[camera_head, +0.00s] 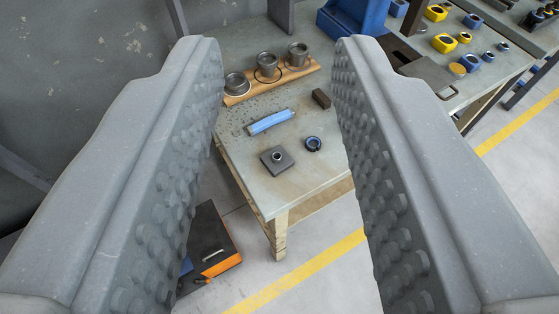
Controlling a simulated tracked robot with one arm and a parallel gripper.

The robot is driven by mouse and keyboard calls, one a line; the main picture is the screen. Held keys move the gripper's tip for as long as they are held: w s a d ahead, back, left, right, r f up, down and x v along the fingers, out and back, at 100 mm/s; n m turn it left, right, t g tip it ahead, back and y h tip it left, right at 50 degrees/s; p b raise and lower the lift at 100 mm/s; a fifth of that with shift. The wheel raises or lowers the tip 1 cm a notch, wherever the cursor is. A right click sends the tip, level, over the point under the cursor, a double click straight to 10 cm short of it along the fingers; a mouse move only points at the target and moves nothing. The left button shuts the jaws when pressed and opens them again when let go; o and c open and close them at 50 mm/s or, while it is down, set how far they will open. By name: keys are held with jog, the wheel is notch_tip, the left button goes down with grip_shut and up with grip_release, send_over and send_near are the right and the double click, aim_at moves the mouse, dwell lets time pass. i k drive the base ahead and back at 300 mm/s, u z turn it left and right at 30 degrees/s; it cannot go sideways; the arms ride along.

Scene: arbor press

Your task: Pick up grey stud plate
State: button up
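The grey stud plate (277,160) is a small dark grey square plate with a short round stud standing up in its middle. It lies flat on the workbench (290,195) near the front left corner. My gripper (278,44) is open, with its two large grey studded fingers at the left and right of the picture. The plate shows in the gap between the fingers, farther away and below, and nothing touches it. No object is between the fingers.
A dark ring (313,144) lies just right of the plate. Behind are a blue bar (270,121), a dark block (321,98) and a wooden rack (272,83) with metal cups. A blue press (352,20) stands farther back. A toolbox (213,245) is on the floor.

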aim_at(277, 161)
jog(key=z, duration=0.05)
jog(key=k, duration=1.25)
jog(key=z, duration=0.4)
jog(key=i, duration=2)
jog(key=u, duration=0.3)
